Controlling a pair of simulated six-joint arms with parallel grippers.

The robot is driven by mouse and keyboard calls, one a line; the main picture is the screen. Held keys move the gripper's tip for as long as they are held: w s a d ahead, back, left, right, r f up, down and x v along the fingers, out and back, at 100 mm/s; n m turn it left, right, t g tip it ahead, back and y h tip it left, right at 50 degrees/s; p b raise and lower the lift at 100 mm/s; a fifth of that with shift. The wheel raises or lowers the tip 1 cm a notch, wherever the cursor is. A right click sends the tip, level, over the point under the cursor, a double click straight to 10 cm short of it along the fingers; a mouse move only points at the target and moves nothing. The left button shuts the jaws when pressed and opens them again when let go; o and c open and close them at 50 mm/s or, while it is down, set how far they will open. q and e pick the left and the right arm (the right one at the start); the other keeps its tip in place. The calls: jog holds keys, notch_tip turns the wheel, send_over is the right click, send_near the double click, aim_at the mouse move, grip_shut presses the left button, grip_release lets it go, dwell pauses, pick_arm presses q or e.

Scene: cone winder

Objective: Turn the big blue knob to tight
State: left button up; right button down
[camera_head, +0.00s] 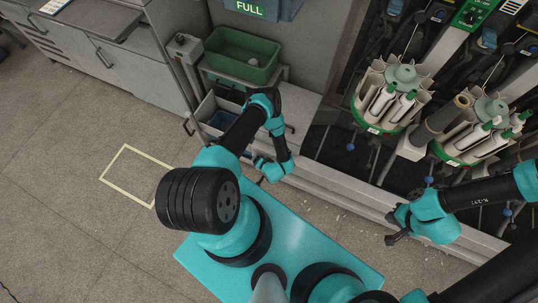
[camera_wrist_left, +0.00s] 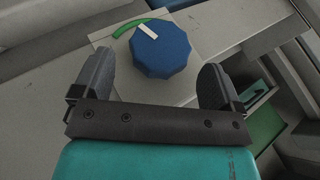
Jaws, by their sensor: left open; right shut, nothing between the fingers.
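The big blue knob (camera_wrist_left: 160,54) shows in the left wrist view on a pale square plate (camera_wrist_left: 184,88). Its white pointer mark (camera_wrist_left: 147,31) is toward the top, near the right part of a green arc (camera_wrist_left: 130,27). My left gripper (camera_wrist_left: 154,66) is open, with one finger on each side of the knob; a gap shows on both sides. In the head view I cannot make out the knob, and the left fingers are hard to tell by my left wrist (camera_head: 272,170). My right gripper (camera_head: 394,236) is shut and empty, away at the right.
A green bin (camera_head: 240,56) stands on a cart above an open drawer (camera_head: 212,118) near my left arm. Spindles with yarn cones (camera_head: 386,97) fill the machine at the right. A pale rail (camera_head: 350,190) runs along its base. A yellow-outlined floor area (camera_head: 133,174) is clear.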

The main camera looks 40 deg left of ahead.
pick_arm(q)
jog(key=v, duration=1.3)
jog(key=shift+d+r, duration=0.15)
jog(key=shift+d, duration=0.15)
jog(key=shift+a, duration=0.1)
